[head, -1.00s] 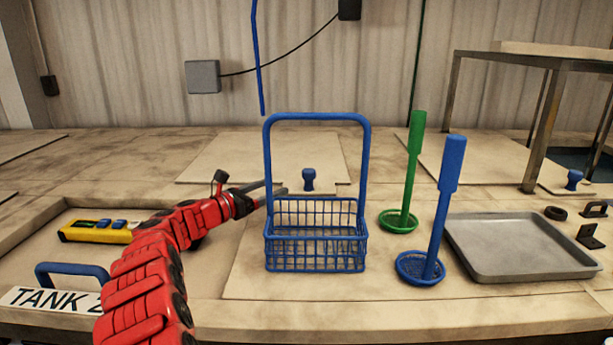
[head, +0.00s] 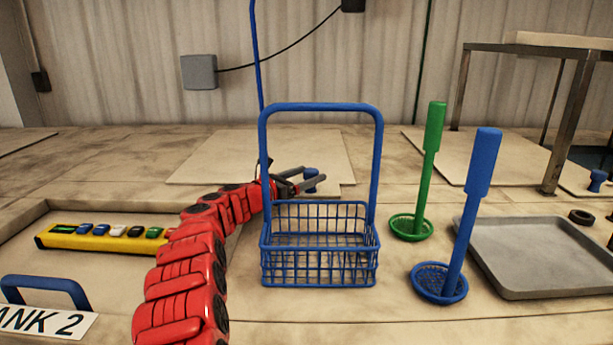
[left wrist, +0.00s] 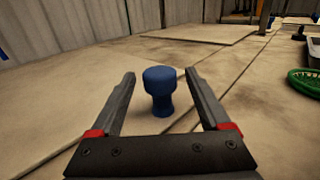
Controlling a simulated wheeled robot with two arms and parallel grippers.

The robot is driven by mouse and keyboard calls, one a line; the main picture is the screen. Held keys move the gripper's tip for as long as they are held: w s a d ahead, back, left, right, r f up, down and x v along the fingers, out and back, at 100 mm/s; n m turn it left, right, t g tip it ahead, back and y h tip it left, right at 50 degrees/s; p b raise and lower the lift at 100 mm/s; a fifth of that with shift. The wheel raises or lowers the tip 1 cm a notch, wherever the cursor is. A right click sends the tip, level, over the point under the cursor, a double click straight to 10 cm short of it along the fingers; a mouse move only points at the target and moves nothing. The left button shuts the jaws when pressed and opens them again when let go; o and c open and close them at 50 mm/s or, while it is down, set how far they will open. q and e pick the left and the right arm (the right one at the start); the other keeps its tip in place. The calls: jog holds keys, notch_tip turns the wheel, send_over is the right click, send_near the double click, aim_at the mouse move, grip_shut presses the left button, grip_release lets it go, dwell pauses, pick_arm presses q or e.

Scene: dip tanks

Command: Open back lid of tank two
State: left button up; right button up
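The back lid of tank two (head: 235,160) is a flat beige panel lying on the bench behind the blue basket. Its blue knob (head: 311,176) stands upright near the lid's front edge, partly hidden by my gripper. My left gripper (head: 318,182) is open at the knob, reaching behind the basket handle. In the left wrist view the knob (left wrist: 160,90) stands between and slightly beyond the two spread fingers, with gaps on both sides. The "TANK 2" label (head: 45,322) is at the front left, beside a blue handle (head: 48,285). My right gripper is out of view.
The blue wire basket (head: 320,282) stands close in front of my left gripper. A green strainer (head: 432,130) and a blue strainer (head: 482,165) stand to its right, then a grey tray (head: 545,260). A yellow control bar (head: 100,237) lies at the left.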

pick_arm(q)
grip_shut()
jog(key=shift+a, duration=0.1)
dwell(0.3)
